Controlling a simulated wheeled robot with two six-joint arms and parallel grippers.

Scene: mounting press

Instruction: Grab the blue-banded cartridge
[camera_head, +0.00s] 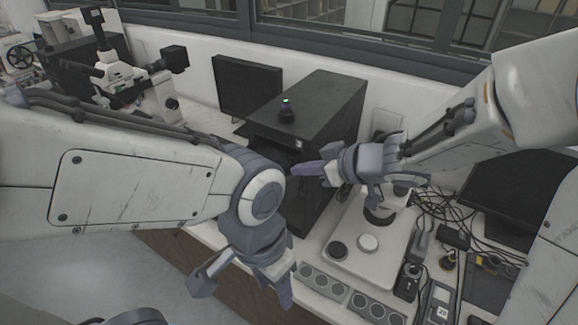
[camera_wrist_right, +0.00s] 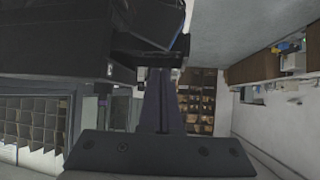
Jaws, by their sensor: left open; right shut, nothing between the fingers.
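My right gripper (camera_head: 304,169) is shut and empty in front of the cabinet's dark opening, below and apart from the piece. Its closed fingers also show in the right wrist view (camera_wrist_right: 160,100). My left gripper (camera_head: 244,286) is open and empty, low in front of the bench.
A microscope (camera_head: 125,75) stands at the far left and a black monitor (camera_head: 247,82) behind the cabinet. Right of the cabinet are a pale instrument base (camera_head: 365,245), cables and small devices. A panel with round dials (camera_head: 345,295) lies along the bench front.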

